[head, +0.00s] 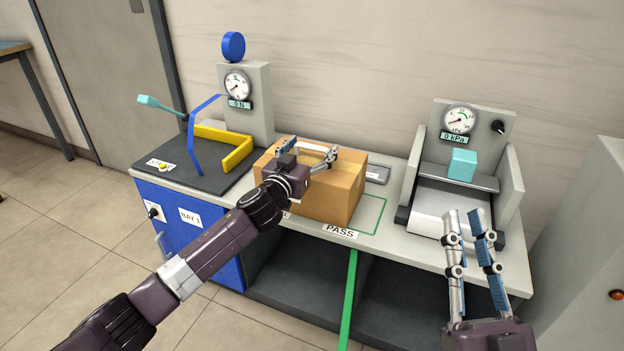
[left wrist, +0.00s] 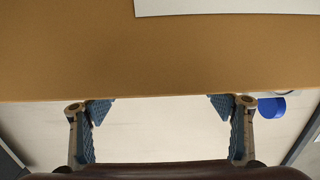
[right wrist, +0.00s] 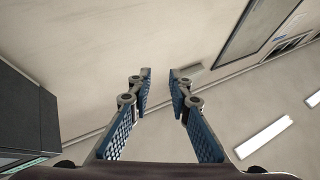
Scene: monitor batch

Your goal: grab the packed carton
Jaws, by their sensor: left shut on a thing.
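The packed carton (head: 335,192) is a brown cardboard box at the middle of the counter, by the green-outlined PASS area (head: 368,225). I cannot tell whether its base touches the counter. My left gripper (head: 310,152) is at the carton's top, its fingers apart and shut on the carton. In the left wrist view the carton (left wrist: 90,50) fills the upper part, with the fingertips (left wrist: 160,102) at its edge and a white label (left wrist: 220,7) on it. My right gripper (head: 464,214) is open and empty in front of the counter's right part; its fingers (right wrist: 160,75) are parted in the right wrist view.
A force tester (head: 247,115) with a yellow bracket (head: 225,158) and blue arm stands left of the carton. A pressure gauge station (head: 470,128) with a turquoise block (head: 462,164) stands right. A grey cabinet (head: 585,230) is at far right. Open shelves lie below the counter.

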